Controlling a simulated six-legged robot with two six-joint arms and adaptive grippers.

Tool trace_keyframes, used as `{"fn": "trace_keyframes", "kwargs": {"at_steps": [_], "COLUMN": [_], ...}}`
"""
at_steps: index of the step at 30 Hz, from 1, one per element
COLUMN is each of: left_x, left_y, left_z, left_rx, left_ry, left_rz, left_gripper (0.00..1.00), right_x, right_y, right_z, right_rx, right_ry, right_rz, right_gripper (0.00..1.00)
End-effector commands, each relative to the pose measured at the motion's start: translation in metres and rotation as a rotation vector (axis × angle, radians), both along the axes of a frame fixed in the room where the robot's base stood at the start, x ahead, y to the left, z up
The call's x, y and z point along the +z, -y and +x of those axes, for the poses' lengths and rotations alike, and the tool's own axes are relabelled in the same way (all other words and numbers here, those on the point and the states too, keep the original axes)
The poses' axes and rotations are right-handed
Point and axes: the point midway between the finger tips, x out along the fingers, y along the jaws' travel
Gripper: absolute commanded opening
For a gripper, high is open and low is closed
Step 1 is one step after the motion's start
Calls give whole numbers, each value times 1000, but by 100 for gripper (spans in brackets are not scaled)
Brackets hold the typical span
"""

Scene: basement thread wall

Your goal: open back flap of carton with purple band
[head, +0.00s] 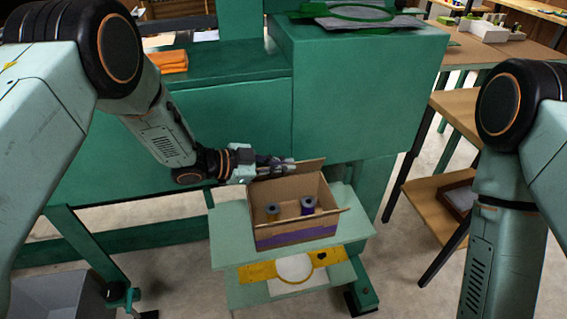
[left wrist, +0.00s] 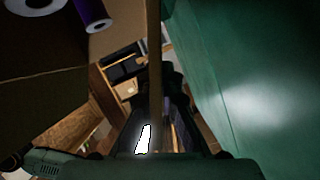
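The brown carton with the purple band (head: 291,238) stands on a green shelf in the head view, its top open. Its back flap (head: 297,169) stands up at the rear edge. In the left wrist view the flap (left wrist: 154,55) shows nearly edge-on as a thin tan strip. My left gripper (head: 280,163) is at the flap's left part, its dark fingers on both sides of the strip, seemingly closed on it.
A green machine body (head: 350,90) rises close behind the carton and the flap. A yellow plate with a white disc (head: 292,268) is below the carton's front. A wooden shelf unit (head: 440,195) stands at right. Grey floor is clear between.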

Motion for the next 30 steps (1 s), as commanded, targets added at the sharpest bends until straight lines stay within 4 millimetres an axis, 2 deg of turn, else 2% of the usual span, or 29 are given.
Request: {"fn": "trace_keyframes", "kwargs": {"at_steps": [18,19,26,30], "left_x": [0,0,0,1], "left_y": [-1,-1,-1,-1], "left_z": [2,2,2,2], "left_rx": [-1,-1,-1,0], "left_ry": [-44,-44,-43,-43], "left_rz": [-15,-15,-15,-15], "left_gripper": [0,6,25,26], "right_x": [3,3,3,3], "right_y": [0,0,0,0], "right_z": [0,0,0,0], "right_rx": [0,0,0,0], "right_ry": [0,0,0,0], "right_rz": [0,0,0,0], "right_gripper": [28,28,28,28]}}
